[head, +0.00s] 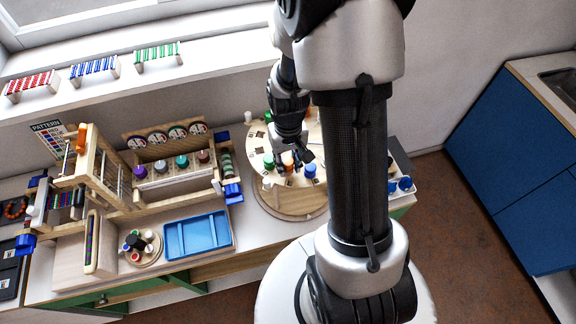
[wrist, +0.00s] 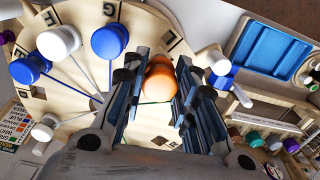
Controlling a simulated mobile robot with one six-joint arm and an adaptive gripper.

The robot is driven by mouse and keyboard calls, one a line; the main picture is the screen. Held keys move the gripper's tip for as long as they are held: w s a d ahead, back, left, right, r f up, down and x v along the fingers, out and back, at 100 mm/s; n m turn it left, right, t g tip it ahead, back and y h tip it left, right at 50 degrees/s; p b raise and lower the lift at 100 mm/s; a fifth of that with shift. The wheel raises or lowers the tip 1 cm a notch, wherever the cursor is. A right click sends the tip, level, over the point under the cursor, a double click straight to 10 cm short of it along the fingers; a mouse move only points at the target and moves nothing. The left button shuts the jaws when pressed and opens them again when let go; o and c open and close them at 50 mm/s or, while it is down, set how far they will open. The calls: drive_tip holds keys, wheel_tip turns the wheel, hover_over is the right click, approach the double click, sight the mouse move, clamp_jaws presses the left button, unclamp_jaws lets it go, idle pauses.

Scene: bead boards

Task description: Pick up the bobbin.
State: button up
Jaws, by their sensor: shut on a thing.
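An orange bobbin (wrist: 158,80) is between the two fingers of my gripper (wrist: 155,88) in the wrist view, and the gripper is shut on it. In the head view my gripper (head: 296,160) is low over the round wooden turntable (head: 285,203), with the orange bobbin (head: 288,162) partly hidden by the fingers. I cannot tell whether the bobbin is clear of the board. A green bobbin (head: 268,161) stands to the left and a blue bobbin (head: 310,170) to the right, both close by.
Several blue and white bobbins, such as one blue bobbin (wrist: 109,40), stand around the turntable. A blue tray (head: 197,236) and a wooden rack with thread spools (head: 182,162) are at the left. My arm hides the turntable's right part.

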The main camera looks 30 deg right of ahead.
sight(288, 161)
wheel_tip(288, 161, up, 17)
drive_tip(key=p, duration=0.1)
drive_tip(key=shift+p, duration=0.35)
drive_tip(key=shift+f, duration=0.15)
